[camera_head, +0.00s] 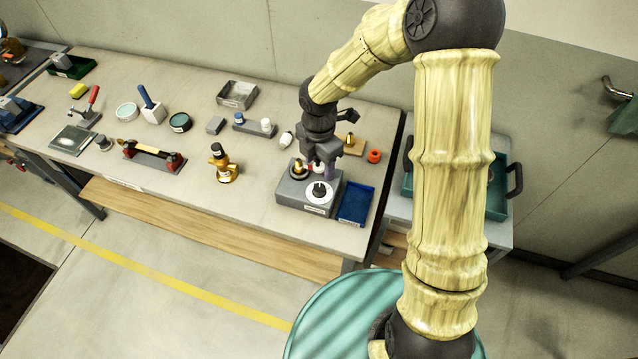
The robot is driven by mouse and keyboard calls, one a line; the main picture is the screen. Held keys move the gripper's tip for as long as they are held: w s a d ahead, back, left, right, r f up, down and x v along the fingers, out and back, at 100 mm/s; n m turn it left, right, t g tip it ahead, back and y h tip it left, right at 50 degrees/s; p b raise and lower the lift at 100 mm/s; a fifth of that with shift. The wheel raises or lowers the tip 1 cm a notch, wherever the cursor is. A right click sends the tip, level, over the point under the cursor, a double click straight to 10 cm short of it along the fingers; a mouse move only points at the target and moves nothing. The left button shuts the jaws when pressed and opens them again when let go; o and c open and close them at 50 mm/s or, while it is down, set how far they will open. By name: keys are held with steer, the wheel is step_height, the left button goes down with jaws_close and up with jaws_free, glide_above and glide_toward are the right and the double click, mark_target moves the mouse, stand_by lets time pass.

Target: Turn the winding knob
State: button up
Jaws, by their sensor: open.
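A grey box (309,206) stands near the right end of the workbench. On its top sit a white dial with a black centre knob (319,190) and, behind left, a brass knob with a dark base (298,168). I cannot tell which of these is the winding knob. My gripper (320,168) points down over the back of the box, behind the white dial and just right of the brass knob. It is open. A small reddish-white part shows by its fingers, partly hidden. I cannot tell whether the fingers touch anything.
A brass stand (222,164) is to the left. A teal bin (497,192) stands on a side table. The bench front left of the box is clear.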

mark_target(319, 187)
step_height(319, 187, down, 10)
stand_by(0.4)
steer(key=c, duration=1)
